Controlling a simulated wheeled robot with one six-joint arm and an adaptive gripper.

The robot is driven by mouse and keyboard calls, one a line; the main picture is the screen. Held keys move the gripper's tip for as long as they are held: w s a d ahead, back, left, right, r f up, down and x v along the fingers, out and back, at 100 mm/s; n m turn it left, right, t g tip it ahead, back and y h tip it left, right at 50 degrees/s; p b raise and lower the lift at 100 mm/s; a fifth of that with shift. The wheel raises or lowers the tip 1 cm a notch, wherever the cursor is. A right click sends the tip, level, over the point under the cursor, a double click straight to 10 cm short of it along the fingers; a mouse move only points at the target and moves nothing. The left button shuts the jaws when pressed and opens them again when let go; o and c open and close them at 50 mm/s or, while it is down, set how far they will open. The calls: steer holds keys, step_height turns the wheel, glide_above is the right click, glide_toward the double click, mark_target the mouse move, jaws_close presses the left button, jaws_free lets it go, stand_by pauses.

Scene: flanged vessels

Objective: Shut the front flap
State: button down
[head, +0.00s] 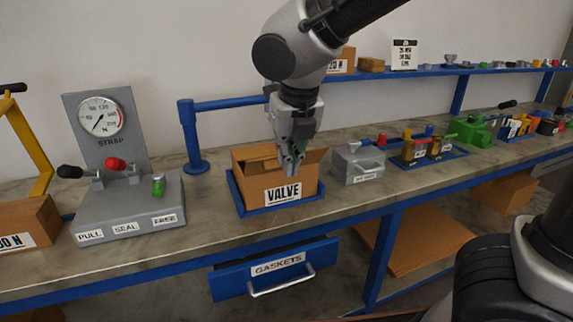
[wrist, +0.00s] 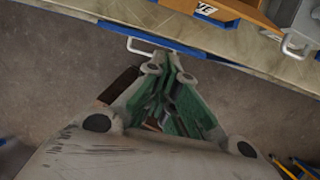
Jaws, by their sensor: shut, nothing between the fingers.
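The cardboard box (head: 308,188) labelled VALVE sits in a blue tray (head: 246,212) on the bench. A brown panel lies across part of its top at the back left, and a flap (head: 317,156) sticks out at its right side. I cannot clearly make out the front flap; my gripper covers part of the front edge. My gripper (head: 291,172) is shut and empty, pointing down at the box's front; whether it touches is unclear. In the wrist view, the shut fingertips (wrist: 169,58) show below the box (wrist: 240,10), which is cut off by the top edge.
A grey case (head: 358,163) with a handle stands close to the right of the box. A strapping gauge unit (head: 125,190) with levers stands to the left. A blue GASKETS drawer (head: 230,283) sticks out below the bench front. A blue post (head: 191,140) stands behind.

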steer(key=w+a+f, duration=0.1)
steer(key=w+f, duration=0.4)
steer(key=f, duration=0.1)
steer(key=shift+w+a+f, duration=0.2)
steer(key=shift+a, duration=0.1)
steer(key=shift+a+r, duration=0.1)
stand_by(0.3)
